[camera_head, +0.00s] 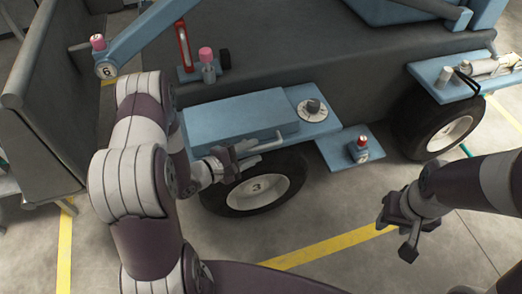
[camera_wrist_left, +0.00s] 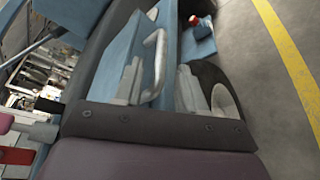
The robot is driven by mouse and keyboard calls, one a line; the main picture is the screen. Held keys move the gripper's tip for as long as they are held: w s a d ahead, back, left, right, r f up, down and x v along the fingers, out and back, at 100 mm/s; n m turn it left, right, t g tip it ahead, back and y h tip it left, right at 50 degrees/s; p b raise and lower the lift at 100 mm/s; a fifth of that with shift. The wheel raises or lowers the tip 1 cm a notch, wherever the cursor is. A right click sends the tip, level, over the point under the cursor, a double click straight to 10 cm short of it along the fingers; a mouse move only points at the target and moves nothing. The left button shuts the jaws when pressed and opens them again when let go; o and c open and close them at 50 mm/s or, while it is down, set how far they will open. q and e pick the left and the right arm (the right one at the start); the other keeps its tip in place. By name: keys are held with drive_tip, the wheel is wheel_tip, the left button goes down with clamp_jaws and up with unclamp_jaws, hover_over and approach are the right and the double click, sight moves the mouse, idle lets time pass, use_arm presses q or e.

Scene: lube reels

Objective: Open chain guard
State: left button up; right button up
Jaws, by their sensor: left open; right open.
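My left gripper (camera_head: 238,156) is open at this handle, close to the guard's front. In the left wrist view the handle (camera_wrist_left: 159,62) stands in front of the blue guard (camera_wrist_left: 122,58), and its near end lies between the two open fingers (camera_wrist_left: 160,90). I cannot tell whether they touch it. My right gripper (camera_head: 402,222) is open and empty above the floor at the right.
A dial (camera_head: 312,107) sits right of the guard. A small red-topped part (camera_head: 359,148) stands on a lower blue plate (camera_head: 340,152). The wheel (camera_head: 258,190) is just below my left gripper. A pink-capped bottle (camera_head: 207,65) stands behind. Floor with yellow lines (camera_head: 330,246) is clear in front.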

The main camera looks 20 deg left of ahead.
use_arm(q)
drive_tip(key=shift+b+x, duration=0.45)
drive_tip(key=shift+x, duration=1.5)
